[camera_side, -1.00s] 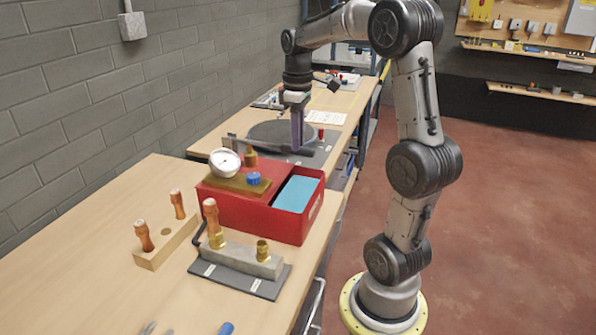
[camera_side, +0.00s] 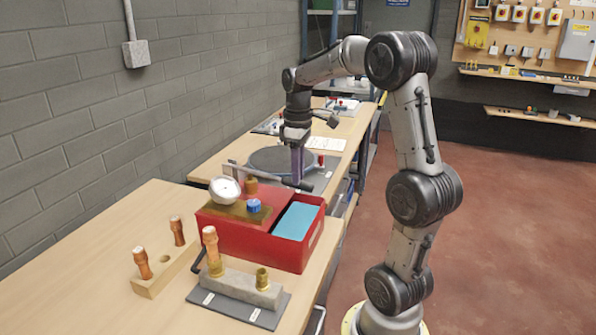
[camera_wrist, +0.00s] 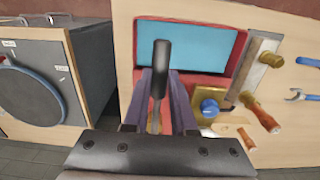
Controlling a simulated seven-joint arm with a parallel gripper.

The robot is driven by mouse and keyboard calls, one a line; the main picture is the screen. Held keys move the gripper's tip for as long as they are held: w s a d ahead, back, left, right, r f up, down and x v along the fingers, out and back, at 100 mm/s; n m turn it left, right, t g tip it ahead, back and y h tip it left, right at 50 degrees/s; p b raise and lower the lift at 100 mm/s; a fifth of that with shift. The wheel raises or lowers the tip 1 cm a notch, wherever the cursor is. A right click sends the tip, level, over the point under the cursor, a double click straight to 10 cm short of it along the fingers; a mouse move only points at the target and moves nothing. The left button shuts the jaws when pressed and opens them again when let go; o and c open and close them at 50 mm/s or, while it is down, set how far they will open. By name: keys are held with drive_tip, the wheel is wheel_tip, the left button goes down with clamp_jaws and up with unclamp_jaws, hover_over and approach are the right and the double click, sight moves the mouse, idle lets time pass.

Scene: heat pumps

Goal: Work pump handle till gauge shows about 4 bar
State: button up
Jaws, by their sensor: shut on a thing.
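The pump is a red tank (camera_side: 270,250) on the near bench, with a brown plate and a blue cap (camera_side: 254,205) on top. Its white round gauge (camera_side: 224,190) stands at the tank's back left; its reading is too small to make out. The pump handle (camera_side: 262,172) is a grey bar sloping down rightward to a dark grip, and this grip (camera_wrist: 161,60) also shows in the wrist view. My gripper (camera_side: 297,178), with purple fingers, is shut on the handle near its grip end. In the wrist view the fingers flank the handle.
A grey block with brass fittings and a copper piece (camera_side: 240,285) stands in front of the tank. A wooden holder (camera_side: 160,272) with copper pieces is at left. A large dark disc (camera_side: 275,158) lies behind the handle. Brick wall borders the left.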

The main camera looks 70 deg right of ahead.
drive_tip(key=shift+f, duration=0.55)
idle(0.4)
wheel_tip(320, 180, up, 12)
idle(0.8)
drive_tip(key=shift+o, duration=0.2)
drive_tip(key=shift+f, duration=0.1)
idle(1.7)
